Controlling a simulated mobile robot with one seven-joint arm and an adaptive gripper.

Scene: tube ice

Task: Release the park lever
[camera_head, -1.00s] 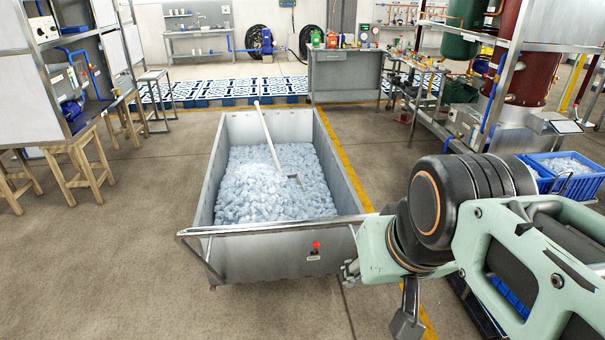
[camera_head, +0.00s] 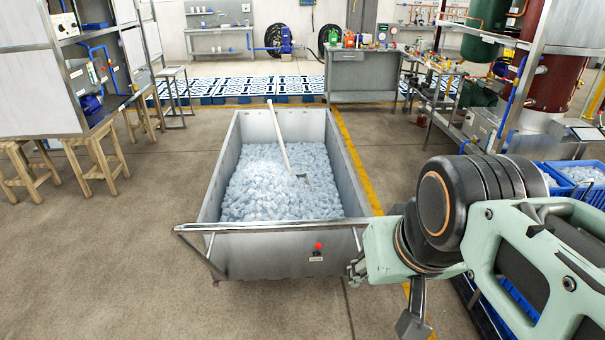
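A grey metal cart (camera_head: 275,255) full of ice stands in front of me, with a push bar (camera_head: 270,227) across its near end. On its near wall is a small red-knobbed part (camera_head: 318,247) with a small label under it, likely the park lever; its exact shape is too small to tell. My arm reaches in from the right and covers the cart's near right corner. Part of my gripper (camera_head: 357,271) shows at that corner, to the right of the red knob and apart from it. Most of the gripper is hidden behind my arm, and its fingers cannot be made out.
A white-handled scoop (camera_head: 280,140) stands in the ice. Wooden stools (camera_head: 92,165) and racks are at left. Blue crates (camera_head: 575,180) of ice and metal shelving are at right. A grey cabinet (camera_head: 362,78) and blue pallets (camera_head: 240,88) lie behind. The floor at front left is clear.

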